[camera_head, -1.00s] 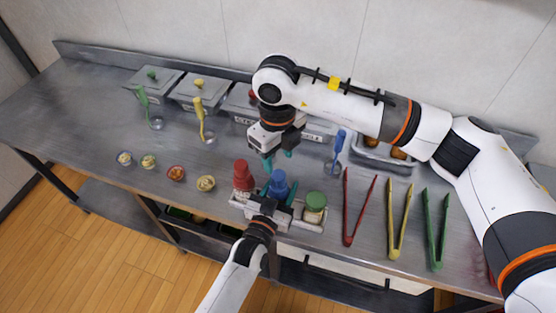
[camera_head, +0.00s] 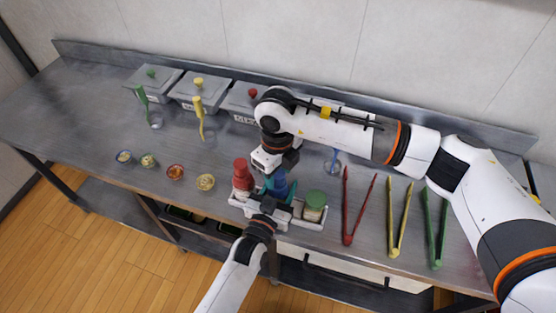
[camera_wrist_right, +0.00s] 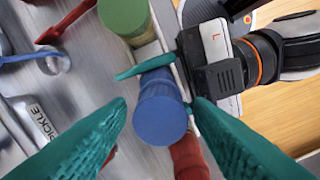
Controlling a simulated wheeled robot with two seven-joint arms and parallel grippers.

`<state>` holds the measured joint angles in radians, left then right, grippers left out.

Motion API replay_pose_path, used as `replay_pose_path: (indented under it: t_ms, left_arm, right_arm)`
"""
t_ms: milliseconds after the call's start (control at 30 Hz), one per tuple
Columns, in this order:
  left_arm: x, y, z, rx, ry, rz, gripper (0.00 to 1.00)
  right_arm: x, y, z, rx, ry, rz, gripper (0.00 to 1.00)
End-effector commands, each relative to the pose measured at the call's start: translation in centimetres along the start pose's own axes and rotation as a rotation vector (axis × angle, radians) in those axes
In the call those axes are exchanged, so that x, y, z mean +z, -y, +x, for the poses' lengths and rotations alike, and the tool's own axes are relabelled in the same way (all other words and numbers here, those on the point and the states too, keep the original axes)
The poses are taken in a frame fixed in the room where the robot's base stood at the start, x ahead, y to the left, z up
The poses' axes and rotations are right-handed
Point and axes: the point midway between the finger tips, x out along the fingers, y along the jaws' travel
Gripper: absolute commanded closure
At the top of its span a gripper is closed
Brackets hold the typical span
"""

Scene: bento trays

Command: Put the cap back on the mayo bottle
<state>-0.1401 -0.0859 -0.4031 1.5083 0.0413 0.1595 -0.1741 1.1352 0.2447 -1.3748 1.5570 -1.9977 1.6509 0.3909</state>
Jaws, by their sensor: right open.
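A blue bottle (camera_head: 279,184) with a flat round blue top (camera_wrist_right: 160,122) stands upright in the grey holder (camera_head: 312,225) at the table's front edge. I cannot read a label that marks it as mayo, and no separate loose cap shows. My left gripper (camera_head: 274,198) reaches in from the front, with its teal fingers on both sides of the blue bottle, seemingly closed on it. My right gripper (camera_wrist_right: 158,102) is open above the blue bottle, its two fingers spread on either side of the top. The right gripper partly hides the bottle in the head view.
A red bottle (camera_head: 241,172) and a green-topped bottle (camera_head: 315,200) flank the blue one closely. Red tongs (camera_head: 347,215), yellow tongs (camera_head: 393,225) and green tongs (camera_head: 438,230) lie to the right. Several small bowls lie left; lidded containers (camera_head: 199,90) stand behind.

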Motion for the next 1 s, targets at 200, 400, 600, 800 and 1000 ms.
replay_pose_path:
  t_ms: [200,400,600,800,1000]
  left_arm:
    - [0.09,0.0,0.02,0.0,0.002,0.0,0.91]
    - [0.08,0.0,0.02,0.0,0.002,0.0,0.91]
    - [0.08,0.0,0.02,0.0,0.002,0.0,0.91]
    - [0.08,0.0,0.02,0.0,0.002,0.0,0.91]
    - [0.08,0.0,0.02,0.0,0.002,0.0,0.91]
  right_arm:
    - [-0.01,-0.01,0.85,0.001,0.0,0.0,0.53]
    - [-0.01,-0.01,0.83,0.001,-0.001,0.0,0.53]
    - [-0.01,-0.01,0.81,0.001,-0.001,0.0,0.85]
    - [-0.01,-0.02,0.8,0.001,-0.001,0.0,0.99]
    - [-0.01,-0.03,0.79,0.001,-0.001,0.003,1.0]
